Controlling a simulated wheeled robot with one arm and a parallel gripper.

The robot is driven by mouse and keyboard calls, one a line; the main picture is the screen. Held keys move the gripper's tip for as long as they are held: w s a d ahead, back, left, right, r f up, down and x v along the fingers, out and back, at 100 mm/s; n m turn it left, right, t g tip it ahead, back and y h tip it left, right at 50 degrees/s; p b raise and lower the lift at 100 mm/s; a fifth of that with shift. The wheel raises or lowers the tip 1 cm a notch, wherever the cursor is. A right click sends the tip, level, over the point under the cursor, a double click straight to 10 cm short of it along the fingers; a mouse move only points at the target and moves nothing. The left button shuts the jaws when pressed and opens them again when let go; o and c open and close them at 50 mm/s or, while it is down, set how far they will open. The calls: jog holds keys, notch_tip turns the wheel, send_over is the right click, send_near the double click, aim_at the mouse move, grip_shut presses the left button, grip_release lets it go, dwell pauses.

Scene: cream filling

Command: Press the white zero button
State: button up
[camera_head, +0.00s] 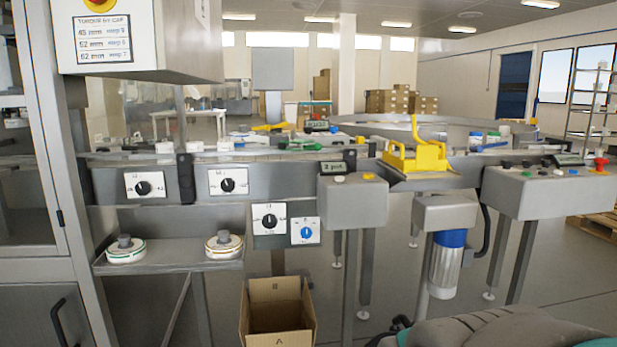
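A small white button (339,179) sits on the left of the top of a grey box (352,205) at the middle of the line. A yellowish button (368,176) sits to its right on the same box. A small dark display (333,167) stands just behind the white button. I cannot read any label on the button. A grey rounded part at the bottom right looks like my own arm. No gripper fingers can be made out, and nothing touches the white button.
A wider grey control box (548,195) at the right carries several buttons and a red knob (600,163). A yellow fixture (416,155) stands between the boxes. An open cardboard box (277,315) is on the floor below. Dial panels line the left.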

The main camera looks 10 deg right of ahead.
grip_shut()
dwell(1.4)
